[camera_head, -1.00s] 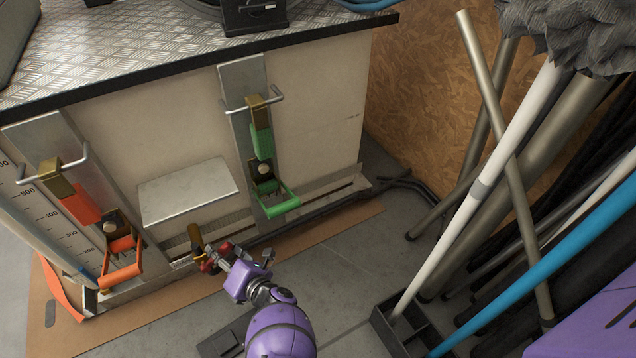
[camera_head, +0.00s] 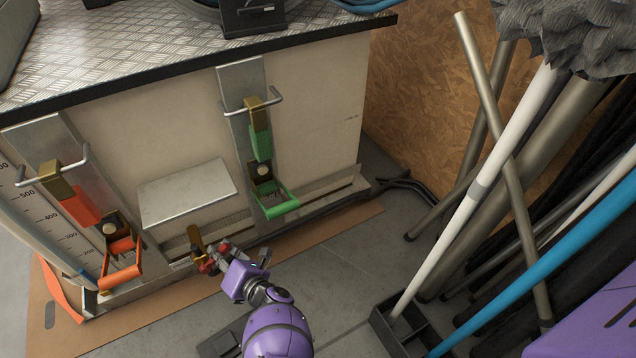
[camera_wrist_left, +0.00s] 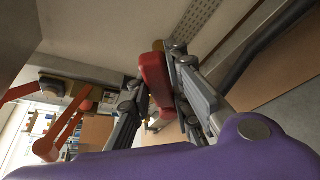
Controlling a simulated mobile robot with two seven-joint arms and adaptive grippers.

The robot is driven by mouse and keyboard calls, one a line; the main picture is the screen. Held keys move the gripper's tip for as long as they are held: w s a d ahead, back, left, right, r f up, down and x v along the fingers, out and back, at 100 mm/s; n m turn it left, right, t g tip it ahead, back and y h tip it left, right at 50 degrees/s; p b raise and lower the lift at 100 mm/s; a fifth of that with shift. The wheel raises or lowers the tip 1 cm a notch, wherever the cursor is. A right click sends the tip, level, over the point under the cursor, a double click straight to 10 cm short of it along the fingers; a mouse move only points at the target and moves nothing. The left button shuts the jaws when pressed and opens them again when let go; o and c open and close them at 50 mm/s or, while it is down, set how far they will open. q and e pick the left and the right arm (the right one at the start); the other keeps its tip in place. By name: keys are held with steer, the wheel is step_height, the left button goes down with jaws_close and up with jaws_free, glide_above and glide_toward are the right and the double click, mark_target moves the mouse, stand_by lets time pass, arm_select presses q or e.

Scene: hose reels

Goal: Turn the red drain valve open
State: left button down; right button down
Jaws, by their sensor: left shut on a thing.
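The red drain valve handle (camera_head: 206,268) sits low on the front of the cream cabinet, beside a brass valve body (camera_head: 196,242). In the left wrist view the red handle (camera_wrist_left: 156,82) lies between the two grey fingers. My left gripper (camera_head: 217,259) is shut on the red handle, with its purple wrist behind it. The fingers hide part of the handle in the head view. My right gripper does not show.
An orange latch (camera_head: 122,262) is to the left and a green latch (camera_head: 276,203) to the upper right on the cabinet (camera_head: 315,105). Poles (camera_head: 470,205) lean at the right. Bare floor (camera_head: 345,265) lies between.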

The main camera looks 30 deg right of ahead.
mark_target(211, 258)
arm_select(q)
steer(key=shift+a+r+n+h+p, duration=0.4)
steer(key=shift+a+r+n+p, duration=0.3)
steer(key=shift+r+n+p, duration=0.35)
steer(key=shift+a+f+n+h+p, duration=0.1)
steer(key=shift+a+n+h+p, duration=0.25)
steer(key=shift+p, duration=0.1)
steer(key=shift+a+n+g+h, duration=0.2)
steer(key=shift+n+g+h, duration=0.1)
steer(key=shift+n, duration=0.1)
steer(key=c, duration=1.6)
jaws_free()
